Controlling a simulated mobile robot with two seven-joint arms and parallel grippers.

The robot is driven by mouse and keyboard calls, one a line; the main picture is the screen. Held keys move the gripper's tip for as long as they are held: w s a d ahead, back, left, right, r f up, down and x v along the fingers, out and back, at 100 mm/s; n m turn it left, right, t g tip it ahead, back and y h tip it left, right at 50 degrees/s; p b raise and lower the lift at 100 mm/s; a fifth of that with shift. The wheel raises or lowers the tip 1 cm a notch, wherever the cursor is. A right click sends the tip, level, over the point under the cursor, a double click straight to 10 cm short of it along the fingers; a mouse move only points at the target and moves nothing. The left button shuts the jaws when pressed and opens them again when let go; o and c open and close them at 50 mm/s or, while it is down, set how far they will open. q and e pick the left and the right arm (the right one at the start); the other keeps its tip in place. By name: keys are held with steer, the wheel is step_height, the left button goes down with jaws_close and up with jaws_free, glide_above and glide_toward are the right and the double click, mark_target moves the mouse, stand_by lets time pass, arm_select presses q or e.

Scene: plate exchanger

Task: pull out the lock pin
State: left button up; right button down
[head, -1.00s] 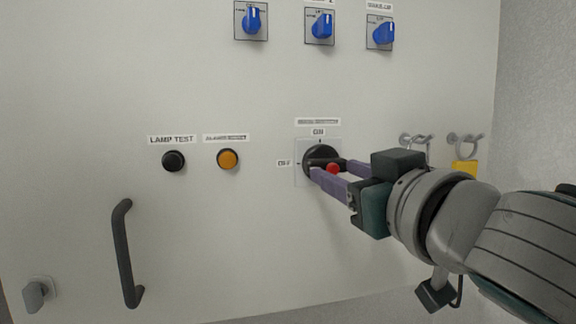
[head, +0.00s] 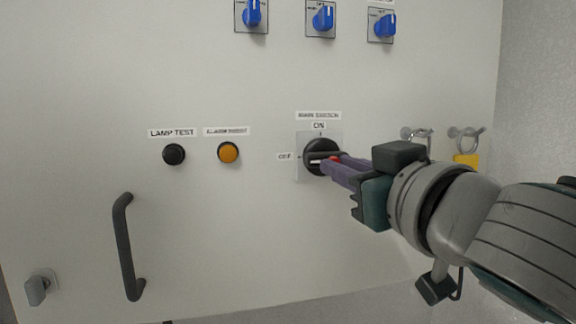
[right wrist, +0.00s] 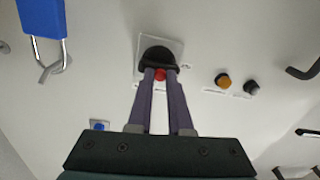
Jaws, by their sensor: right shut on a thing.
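The lock pin shows as a small red end (head: 336,159) at the black rotary switch (head: 314,149), which sits on a pale square plate below an ON label, with an OFF label to its left. The switch's white mark lies roughly level, toward OFF. My right gripper (head: 331,165) reaches in from the right and its purple fingers are closed on the pin. In the right wrist view the red pin (right wrist: 160,74) sits between the fingertips, right at the switch (right wrist: 158,55). How far the pin is in is hidden. My left gripper is out of view.
A black button (head: 173,154) and an orange button (head: 228,152) are left of the switch. Blue knobs (head: 322,18) line the top. Hooks (head: 467,136) with a yellow item (head: 466,160) are at right. A blue padlock (right wrist: 42,17) shows in the wrist view. A dark handle (head: 123,245) stands lower left.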

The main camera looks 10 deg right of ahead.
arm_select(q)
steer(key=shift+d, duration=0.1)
arm_select(e)
steer(key=shift+s, duration=0.1)
stand_by(0.7)
steer(key=s, duration=0.2)
steer(key=shift+s, duration=0.35)
steer(key=c, duration=0.8)
jaws_free()
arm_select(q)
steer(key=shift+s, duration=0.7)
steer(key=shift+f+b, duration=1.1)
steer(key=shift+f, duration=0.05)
arm_select(e)
steer(key=s+d, duration=0.1)
steer(key=s, duration=0.8)
steer(key=shift+s, duration=0.4)
